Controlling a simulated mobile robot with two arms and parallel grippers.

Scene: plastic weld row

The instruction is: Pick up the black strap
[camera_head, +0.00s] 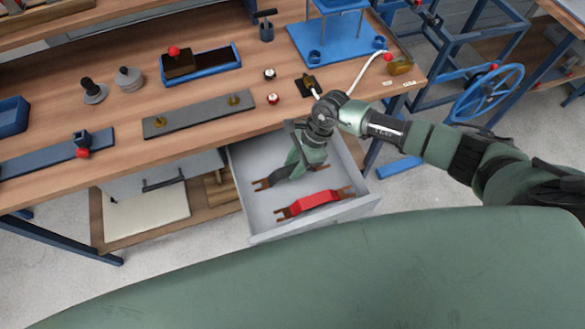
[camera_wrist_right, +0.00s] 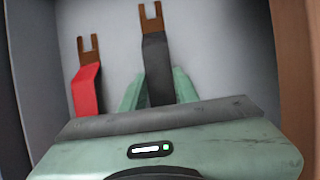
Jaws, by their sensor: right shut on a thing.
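The black strap (camera_wrist_right: 157,70) has a brown forked end and lies in the open grey drawer. In the head view its brown forked end (camera_head: 262,184) shows at the left, with the rest partly hidden by my gripper. My right gripper (camera_head: 288,174) reaches down into the drawer from the right. In the wrist view its two green fingers (camera_wrist_right: 158,88) are on either side of the black strap, shut on it. Whether the strap is clear of the drawer floor I cannot tell. My left gripper is not in view.
A red strap (camera_head: 315,202) with brown forked ends lies beside the black one, nearer the drawer's front wall (camera_head: 315,223). The drawer walls surround the gripper closely. The wooden workbench (camera_head: 120,165) overhangs behind, with a grey plate (camera_head: 198,115) and several knobs on top.

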